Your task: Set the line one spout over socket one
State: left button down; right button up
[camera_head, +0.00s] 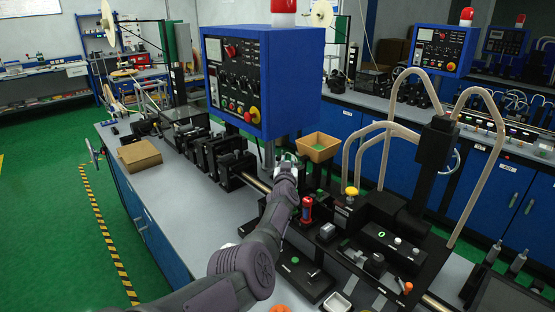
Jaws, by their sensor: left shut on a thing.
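My left arm reaches in from the bottom. Its gripper (287,163) is at the machine bench, just below the blue control box and left of a small orange bin. The gripper is small here and seen from behind. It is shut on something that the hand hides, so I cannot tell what. Beige hoses (392,105) arch around a black post (435,146) on the right. I cannot make out which part is the line one spout or which is socket one. My right gripper does not show.
The blue control box (262,80) stands over the bench behind the gripper. The orange bin (318,147), a red cylinder (307,210) and a yellow knob (351,191) are close to the hand. A cardboard box (139,155) lies left. The grey worktop (190,215) is bare left of the arm.

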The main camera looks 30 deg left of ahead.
pick_arm(q)
jog(key=shift+d+r+n+y, duration=0.1)
jog(key=shift+r+n+y, duration=0.2)
jog(key=shift+y, duration=0.2)
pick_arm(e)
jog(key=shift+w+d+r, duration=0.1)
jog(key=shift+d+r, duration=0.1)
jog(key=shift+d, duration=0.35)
pick_arm(q)
jog(key=shift+f, duration=0.1)
jog(key=c, duration=1.1)
grip_release()
jog(key=shift+o, duration=0.2)
jog(key=shift+f, duration=0.1)
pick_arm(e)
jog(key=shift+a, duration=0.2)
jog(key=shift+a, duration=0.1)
pick_arm(q)
jog(key=shift+s+d+f, duration=0.1)
jog(key=shift+d, duration=0.05)
jog(key=v, duration=0.7)
jog(key=shift+r, duration=0.25)
